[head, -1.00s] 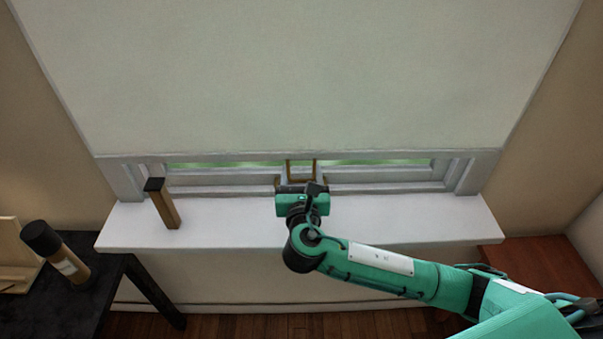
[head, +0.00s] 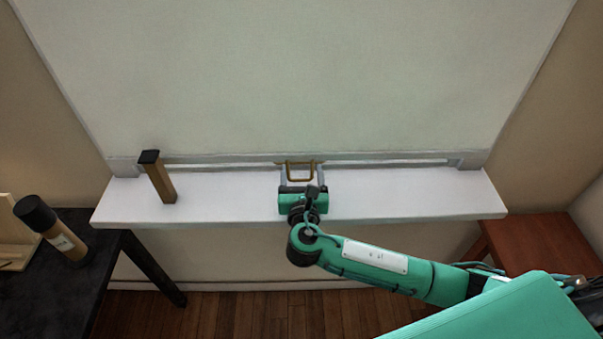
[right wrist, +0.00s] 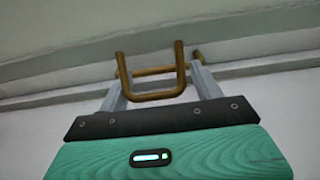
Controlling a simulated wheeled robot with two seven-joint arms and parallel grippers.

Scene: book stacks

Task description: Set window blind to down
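The pale window blind (head: 300,85) hangs over nearly the whole window. Its bottom edge is just above the white sill, leaving a thin bright gap. A brass U-shaped handle (head: 301,172) is at the middle of the blind's bottom edge, and it also shows in the right wrist view (right wrist: 153,96). My right gripper (head: 303,176) is at the handle, with its two grey fingers spread on either side of it. In the right wrist view, a gap shows between the handle and the right-hand finger (right wrist: 206,82). My left gripper is out of view.
A brown and black upright object (head: 160,180) stands on the left of the white sill (head: 400,198). A black table (head: 50,280) at the left holds a dark-capped bottle (head: 55,232). A reddish wooden surface (head: 540,250) is at the right.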

